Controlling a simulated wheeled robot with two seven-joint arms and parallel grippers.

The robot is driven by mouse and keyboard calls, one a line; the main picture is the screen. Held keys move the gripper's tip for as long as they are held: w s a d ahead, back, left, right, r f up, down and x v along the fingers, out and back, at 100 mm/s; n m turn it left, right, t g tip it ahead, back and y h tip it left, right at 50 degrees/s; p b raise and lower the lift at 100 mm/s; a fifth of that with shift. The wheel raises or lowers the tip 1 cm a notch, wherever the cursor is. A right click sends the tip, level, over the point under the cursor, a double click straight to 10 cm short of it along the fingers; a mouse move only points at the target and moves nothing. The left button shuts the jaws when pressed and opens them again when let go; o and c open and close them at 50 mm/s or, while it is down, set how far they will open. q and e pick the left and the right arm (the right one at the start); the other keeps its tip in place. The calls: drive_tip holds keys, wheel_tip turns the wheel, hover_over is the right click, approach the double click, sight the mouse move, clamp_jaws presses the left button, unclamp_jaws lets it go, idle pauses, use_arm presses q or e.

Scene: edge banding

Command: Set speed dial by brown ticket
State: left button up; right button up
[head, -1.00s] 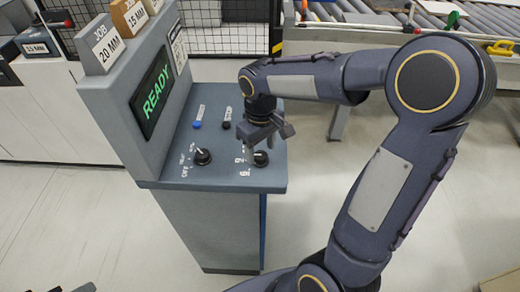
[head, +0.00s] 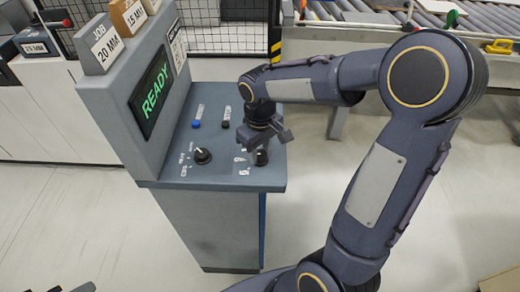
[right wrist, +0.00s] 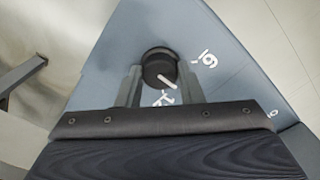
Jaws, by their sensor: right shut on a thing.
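A grey-blue console (head: 215,172) stands in front of me with a lit green READY screen (head: 155,92). A brown ticket block (head: 128,16) marked 15 MM sits on its top, partly cut off by the picture edge. The dial (head: 262,158) at the right of the panel is mostly hidden by my right gripper (head: 258,154). In the right wrist view the black dial (right wrist: 159,68), with a white pointer line, sits between the two fingers of my gripper (right wrist: 160,85), which is shut on it. Printed numbers beside it are only partly readable. My left gripper is not in view.
A grey block (head: 99,44) marked 20 MM stands beside the brown one. Another dial (head: 202,156), a blue button (head: 197,124) and a black button (head: 226,124) are on the panel. A roller conveyor (head: 385,17) runs behind.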

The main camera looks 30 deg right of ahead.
sight(260, 154)
drive_tip(key=shift+m, duration=0.4)
drive_tip(key=m+b, duration=0.1)
drive_tip(key=m, duration=0.2)
drive_tip(key=shift+m, duration=0.3)
drive_tip(key=m, duration=0.4)
drive_tip(key=shift+b, duration=0.4)
drive_tip(key=shift+m, duration=0.4)
drive_tip(key=o, duration=1)
drive_tip(key=shift+r, duration=0.1)
wheel_tip(260, 154, up, 8)
drive_tip(key=shift+f, duration=0.15)
